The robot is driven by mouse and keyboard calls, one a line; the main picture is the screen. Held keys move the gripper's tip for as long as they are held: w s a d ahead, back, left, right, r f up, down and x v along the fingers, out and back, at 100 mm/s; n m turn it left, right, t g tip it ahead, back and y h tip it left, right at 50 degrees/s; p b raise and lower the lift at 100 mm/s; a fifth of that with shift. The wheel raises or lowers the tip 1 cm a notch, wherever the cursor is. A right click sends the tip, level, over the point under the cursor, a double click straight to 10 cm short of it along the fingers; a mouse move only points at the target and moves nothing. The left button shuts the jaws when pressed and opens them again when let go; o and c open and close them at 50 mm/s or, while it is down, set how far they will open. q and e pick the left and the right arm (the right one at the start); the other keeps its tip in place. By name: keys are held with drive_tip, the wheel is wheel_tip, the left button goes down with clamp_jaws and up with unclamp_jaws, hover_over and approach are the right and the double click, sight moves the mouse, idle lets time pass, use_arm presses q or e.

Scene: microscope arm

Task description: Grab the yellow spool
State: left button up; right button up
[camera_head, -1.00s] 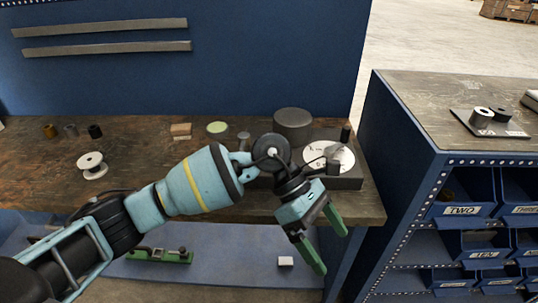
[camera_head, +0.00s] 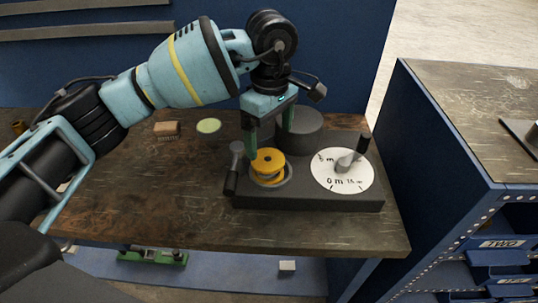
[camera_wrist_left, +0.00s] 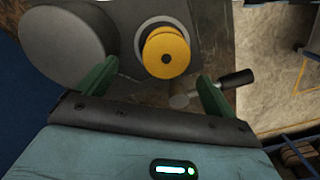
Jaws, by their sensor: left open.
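The yellow spool (camera_head: 268,161) sits upright on a round holder on the left part of a dark grey device (camera_head: 300,200) on the workbench. My left gripper (camera_head: 270,145) points down just above and behind the spool, with its green fingers apart. In the left wrist view the spool (camera_wrist_left: 166,54) lies ahead of the gap between the green fingertips (camera_wrist_left: 152,78), and nothing is held. The spool and fingers look apart there. My right gripper is in neither view.
On the same device are a white dial (camera_head: 343,174) with a pointer and a small crank (camera_head: 233,170). A dark grey cylinder (camera_head: 303,130) stands behind. A wooden block (camera_head: 166,128) and a pale green disc (camera_head: 208,126) lie to the left. A shelf unit (camera_head: 450,150) stands at right.

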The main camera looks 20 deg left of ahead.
sight(268, 158)
use_arm(q)
drive_tip(key=shift+s+d+f, duration=0.1)
drive_tip(key=shift+s, duration=0.25)
drive_tip(key=shift+s+f, duration=0.1)
drive_tip(key=shift+f, duration=0.3)
drive_tip(key=shift+w+f, duration=0.2)
drive_tip(key=shift+f, duration=0.55)
drive_tip(key=shift+s+a+f+p, duration=0.1)
drive_tip(key=shift+f+p, duration=0.15)
drive_tip(key=shift+f, duration=1.05)
drive_tip(key=shift+s+a+f+p, duration=0.1)
drive_tip(key=shift+f+p, duration=0.1)
drive_tip(key=shift+f, duration=1.05)
drive_tip(key=c, duration=1.2)
drive_tip(key=shift+o, duration=0.2)
drive_tip(key=shift+r, duration=5)
